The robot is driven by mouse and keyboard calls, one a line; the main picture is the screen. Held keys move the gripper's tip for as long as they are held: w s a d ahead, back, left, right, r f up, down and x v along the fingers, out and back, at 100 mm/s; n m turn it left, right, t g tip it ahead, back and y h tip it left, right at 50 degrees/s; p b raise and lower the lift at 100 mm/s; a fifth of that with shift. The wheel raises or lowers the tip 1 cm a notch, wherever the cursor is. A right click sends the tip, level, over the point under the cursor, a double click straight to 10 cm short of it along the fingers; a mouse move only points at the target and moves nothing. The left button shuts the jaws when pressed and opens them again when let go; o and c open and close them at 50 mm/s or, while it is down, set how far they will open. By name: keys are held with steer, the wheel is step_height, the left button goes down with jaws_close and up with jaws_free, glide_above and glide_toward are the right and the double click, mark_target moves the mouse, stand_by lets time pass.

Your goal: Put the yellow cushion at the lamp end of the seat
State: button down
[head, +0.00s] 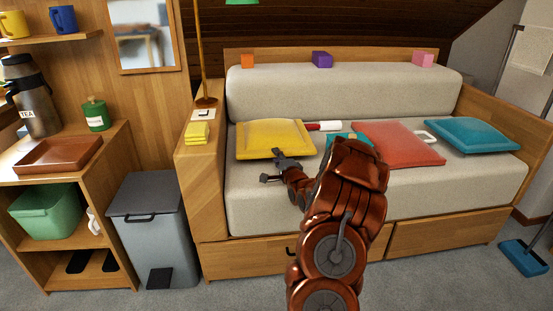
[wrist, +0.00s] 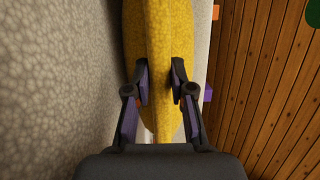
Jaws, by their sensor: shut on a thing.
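The yellow cushion (head: 274,137) is at the left end of the seat (head: 260,200), beside the lamp (head: 204,60) and its wooden side panel. My gripper (head: 282,170) is at the cushion's front edge. In the wrist view the cushion (wrist: 158,40) runs up between the fingers, and my gripper (wrist: 159,85) is shut on it. The wrist view shows pale seat fabric to the left of the cushion. Whether the cushion rests fully on the seat cannot be told.
A red cushion (head: 398,143) and a blue cushion (head: 470,134) lie further right on the seat. A red and white roll (head: 326,126) and a white frame-like item (head: 425,136) lie near them. My arm hides part of a teal item (head: 336,139). A grey bin (head: 150,225) stands left of the seat.

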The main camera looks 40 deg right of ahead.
steer(key=c, duration=1)
jaws_free()
steer(key=shift+s+a, duration=0.1)
steer(key=shift+s, duration=0.15)
steer(key=p+v, duration=0.3)
steer(key=v, duration=0.8)
steer(key=shift+s+a, duration=0.1)
steer(key=shift+s, duration=0.15)
steer(key=shift+f, duration=0.1)
